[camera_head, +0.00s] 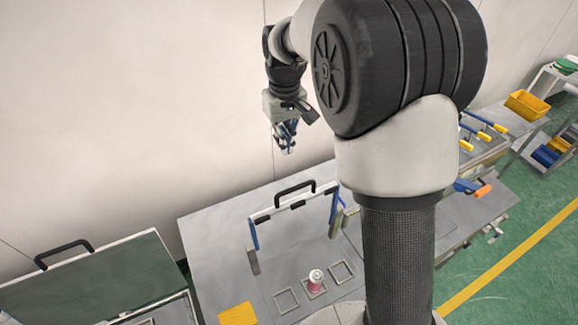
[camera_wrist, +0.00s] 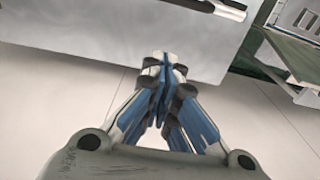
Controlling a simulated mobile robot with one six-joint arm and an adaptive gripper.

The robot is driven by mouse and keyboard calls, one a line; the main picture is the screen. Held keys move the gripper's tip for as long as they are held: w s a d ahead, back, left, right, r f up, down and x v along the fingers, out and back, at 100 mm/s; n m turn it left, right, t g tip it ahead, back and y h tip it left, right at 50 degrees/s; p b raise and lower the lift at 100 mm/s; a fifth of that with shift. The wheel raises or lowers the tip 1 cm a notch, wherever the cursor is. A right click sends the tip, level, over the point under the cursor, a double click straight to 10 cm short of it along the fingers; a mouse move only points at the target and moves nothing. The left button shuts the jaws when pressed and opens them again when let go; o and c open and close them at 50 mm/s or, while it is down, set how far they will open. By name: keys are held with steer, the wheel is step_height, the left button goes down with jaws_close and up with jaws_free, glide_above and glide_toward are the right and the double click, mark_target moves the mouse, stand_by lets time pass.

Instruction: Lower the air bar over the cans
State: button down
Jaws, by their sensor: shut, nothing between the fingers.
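The air bar (camera_head: 296,205) stands raised over the grey bench in the head view. It is a pale crossbar on two blue side arms, with several black nozzles and a black handle (camera_head: 295,187) on top. One red and white can (camera_head: 315,281) stands upright in the middle of three square frames on the bench, in front of the bar. My gripper (camera_head: 289,147) is above and behind the bar, near the wall, apart from it. In the wrist view my gripper's fingers (camera_wrist: 166,62) are together and empty. My arm hides part of the bench's right side.
A yellow pad (camera_head: 238,314) lies at the bench's front left. A dark green panel with a handle (camera_head: 90,277) stands at the left. Blue and yellow levers (camera_head: 483,127) and a yellow bin (camera_head: 527,105) are at the right. The wall is close behind my gripper.

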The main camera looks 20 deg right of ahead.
steer(key=s+f+p, duration=0.1)
steer(key=s+f, duration=0.2)
steer(key=f, duration=0.6)
steer(key=shift+s+d, duration=0.15)
steer(key=shift+d, duration=0.2)
steer(key=shift+s+b, duration=0.1)
steer(key=shift+b, duration=0.45)
